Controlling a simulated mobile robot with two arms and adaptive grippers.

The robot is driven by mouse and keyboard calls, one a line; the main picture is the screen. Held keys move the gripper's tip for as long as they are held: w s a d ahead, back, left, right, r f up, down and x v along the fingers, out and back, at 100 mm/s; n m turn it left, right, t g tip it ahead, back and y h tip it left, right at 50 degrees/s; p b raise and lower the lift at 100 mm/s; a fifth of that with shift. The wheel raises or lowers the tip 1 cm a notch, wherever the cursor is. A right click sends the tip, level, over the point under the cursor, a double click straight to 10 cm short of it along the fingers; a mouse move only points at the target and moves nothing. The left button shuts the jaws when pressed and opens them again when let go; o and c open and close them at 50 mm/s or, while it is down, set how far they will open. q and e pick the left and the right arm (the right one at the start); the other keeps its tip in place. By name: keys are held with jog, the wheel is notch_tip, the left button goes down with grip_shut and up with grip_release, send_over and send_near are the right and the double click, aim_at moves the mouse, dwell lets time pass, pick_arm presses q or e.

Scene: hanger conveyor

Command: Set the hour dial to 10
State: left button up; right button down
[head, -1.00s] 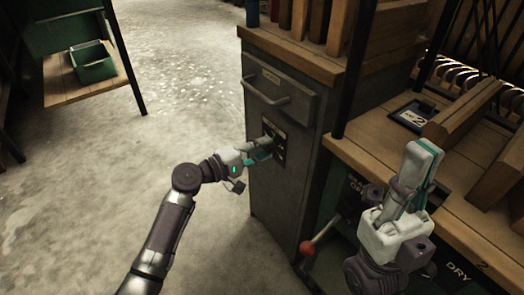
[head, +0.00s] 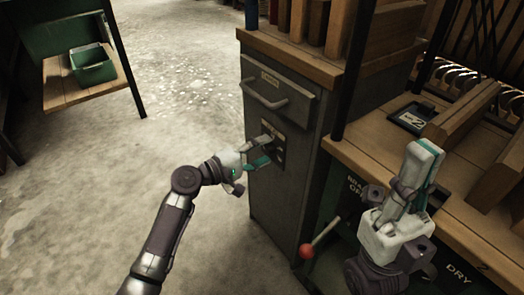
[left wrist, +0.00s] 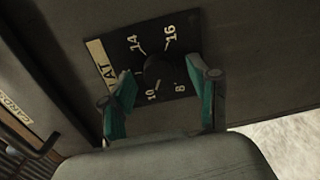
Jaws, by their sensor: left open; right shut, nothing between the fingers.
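The hour dial is a dark round knob (left wrist: 158,68) on a black plate (left wrist: 128,50) marked 14, 16, 10 and 8, with part of a word along one edge. In the head view the plate (head: 279,152) is on the grey cabinet's front, partly hidden by my left gripper. My left gripper (head: 268,150) is open, its teal fingers apart on either side of the knob in the left wrist view (left wrist: 161,80). I cannot tell whether they touch it or which number it points to. My right gripper (head: 428,152) is shut and empty, raised near the wooden bench.
The grey cabinet (head: 262,195) has a drawer handle (head: 264,95) above the dial. A red-knobbed lever (head: 307,250) sticks out low beside the cabinet. The wooden bench (head: 375,150) is at the right. Open concrete floor lies left of the cabinet.

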pick_arm(q)
jog(key=v, duration=1.2)
